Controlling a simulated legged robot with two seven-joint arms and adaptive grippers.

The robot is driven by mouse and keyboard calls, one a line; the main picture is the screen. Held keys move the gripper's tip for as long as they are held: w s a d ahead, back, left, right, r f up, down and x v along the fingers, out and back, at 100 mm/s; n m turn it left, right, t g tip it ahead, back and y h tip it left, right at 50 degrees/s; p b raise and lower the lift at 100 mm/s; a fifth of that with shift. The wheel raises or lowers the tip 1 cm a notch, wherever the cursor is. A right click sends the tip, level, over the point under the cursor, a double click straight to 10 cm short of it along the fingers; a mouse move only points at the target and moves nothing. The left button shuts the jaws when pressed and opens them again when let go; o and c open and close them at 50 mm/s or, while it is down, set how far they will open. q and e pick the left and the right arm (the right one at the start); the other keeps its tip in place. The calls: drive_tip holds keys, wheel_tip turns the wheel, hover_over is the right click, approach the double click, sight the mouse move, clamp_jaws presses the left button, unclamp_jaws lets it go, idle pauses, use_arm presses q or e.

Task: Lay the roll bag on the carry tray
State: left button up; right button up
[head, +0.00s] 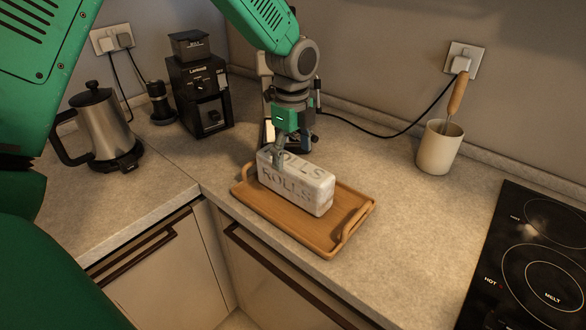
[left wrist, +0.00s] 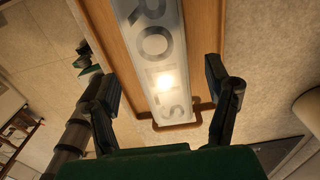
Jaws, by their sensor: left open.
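The roll bag (head: 297,182) is a pale, box-shaped pack marked ROLLS. It lies lengthwise on the wooden carry tray (head: 277,215), which has a raised handle at each end. The gripper is open. Whether a finger touches the bag cannot be told. My right gripper is not in view.
A kettle (head: 101,125) and a black grinder (head: 200,85) stand at the back left. A cream crock (head: 439,147) with a wooden-handled utensil stands right of the tray. A black cooktop (head: 530,260) is at the right. The counter between tray and cooktop is clear.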

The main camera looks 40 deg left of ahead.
use_arm(q)
wheel_tip(320, 180, up, 6)
drive_tip(key=shift+f, duration=0.1)
idle(0.7)
